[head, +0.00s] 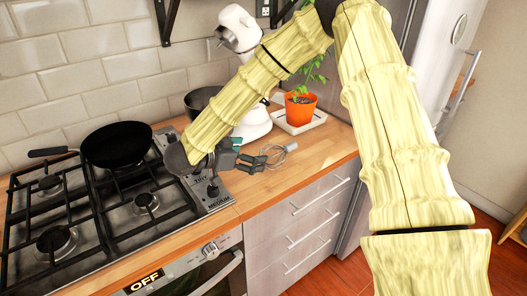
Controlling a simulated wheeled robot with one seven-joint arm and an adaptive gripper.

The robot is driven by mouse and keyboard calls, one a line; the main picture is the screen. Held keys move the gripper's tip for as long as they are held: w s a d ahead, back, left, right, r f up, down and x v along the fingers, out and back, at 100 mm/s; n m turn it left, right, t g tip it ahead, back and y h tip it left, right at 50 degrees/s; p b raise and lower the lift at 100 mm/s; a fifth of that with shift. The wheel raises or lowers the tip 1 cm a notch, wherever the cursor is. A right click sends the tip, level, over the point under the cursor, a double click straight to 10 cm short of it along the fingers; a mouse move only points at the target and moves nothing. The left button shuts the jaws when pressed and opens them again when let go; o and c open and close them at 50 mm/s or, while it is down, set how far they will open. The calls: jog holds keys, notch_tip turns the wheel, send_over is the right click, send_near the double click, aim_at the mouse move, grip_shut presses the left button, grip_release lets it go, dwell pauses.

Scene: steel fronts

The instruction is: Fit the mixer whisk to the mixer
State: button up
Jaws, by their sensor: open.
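The mixer whisk (289,149) lies on the wooden counter, to the right of my gripper (268,160). My gripper is open, with its fingers pointing right toward the whisk; a gap to the whisk's stem is hard to judge. The white stand mixer (237,27) stands at the back of the counter with its head raised. A dark bowl (198,100) shows at its left and its white base (254,124) at the lower right. My arm crosses in front of the mixer and hides its middle.
A gas stove (60,220) with a black frying pan (117,143) is at the left. An orange plant pot (300,107) stands on a white tray (315,121) behind the whisk. The counter (290,178) is bare in front. A fridge is at the right.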

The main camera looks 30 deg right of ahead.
aim_at(262, 154)
jog(key=d, duration=0.1)
jog(key=s+d, duration=0.2)
jog(key=shift+d+p, duration=0.3)
jog(key=shift+d, duration=0.05)
jog(key=shift+w+d+f, duration=0.25)
jog(key=shift+w+f, duration=0.25)
jog(key=shift+w, duration=0.05)
jog(key=shift+w+d+f, duration=0.25)
jog(key=shift+w+f, duration=0.2)
jog(key=shift+w, duration=0.1)
jog(key=x, duration=0.2)
jog(key=p+x, duration=0.1)
jog(key=x, duration=0.1)
jog(key=shift+s+d+r, duration=0.1)
jog(key=shift+s+r, duration=0.1)
jog(key=shift+s, duration=0.15)
jog(key=shift+w+d+f, duration=0.2)
jog(key=shift+s+r, duration=0.1)
jog(key=shift+s, duration=0.05)
jog(key=c, duration=1.2)
